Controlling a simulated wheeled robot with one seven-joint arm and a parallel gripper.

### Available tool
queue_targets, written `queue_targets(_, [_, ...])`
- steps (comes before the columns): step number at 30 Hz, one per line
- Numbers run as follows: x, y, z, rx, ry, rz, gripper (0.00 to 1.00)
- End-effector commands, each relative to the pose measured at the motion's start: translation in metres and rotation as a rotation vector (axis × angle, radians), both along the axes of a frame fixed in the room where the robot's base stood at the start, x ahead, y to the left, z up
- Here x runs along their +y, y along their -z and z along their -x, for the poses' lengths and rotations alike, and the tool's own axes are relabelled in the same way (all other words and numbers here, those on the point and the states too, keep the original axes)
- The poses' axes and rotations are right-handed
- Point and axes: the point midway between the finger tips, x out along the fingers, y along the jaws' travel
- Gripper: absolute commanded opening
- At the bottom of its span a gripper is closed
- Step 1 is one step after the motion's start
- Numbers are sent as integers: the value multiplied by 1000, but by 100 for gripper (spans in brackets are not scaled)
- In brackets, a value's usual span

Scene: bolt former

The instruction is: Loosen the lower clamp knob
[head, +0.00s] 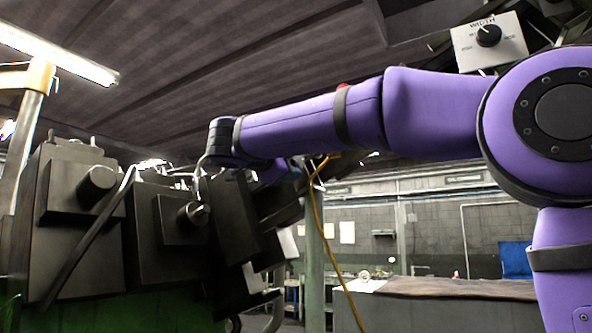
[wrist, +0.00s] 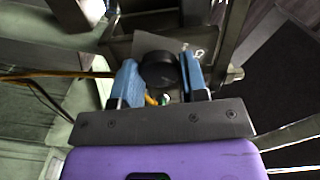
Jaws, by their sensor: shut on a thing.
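In the wrist view, a round black knob (wrist: 158,70) sits between the two blue fingertips of my gripper (wrist: 158,80). The fingers are closed on its sides. The knob stands in front of a dark panel with a lighter grey plate (wrist: 150,43) behind it. No label is readable there, so I cannot tell from the picture which clamp knob it is. In the head view, my purple arm reaches left to the dark machine (head: 130,235). The gripper and the held knob cannot be made out there, hidden among the arm's end and machine parts.
Two dark round knobs, left (head: 97,185) and right (head: 192,214), stick out of the machine's blocks. A white WIDTH dial box (head: 508,50) is at the upper right. A yellow cable (head: 322,225) hangs beside the machine. A workbench (head: 450,290) stands behind at the right.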

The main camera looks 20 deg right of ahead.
Motion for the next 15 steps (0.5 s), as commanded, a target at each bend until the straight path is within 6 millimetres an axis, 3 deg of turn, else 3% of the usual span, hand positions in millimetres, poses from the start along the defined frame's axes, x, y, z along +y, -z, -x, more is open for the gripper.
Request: queue_targets(15, [0, 1, 0, -305, 0, -223, 2])
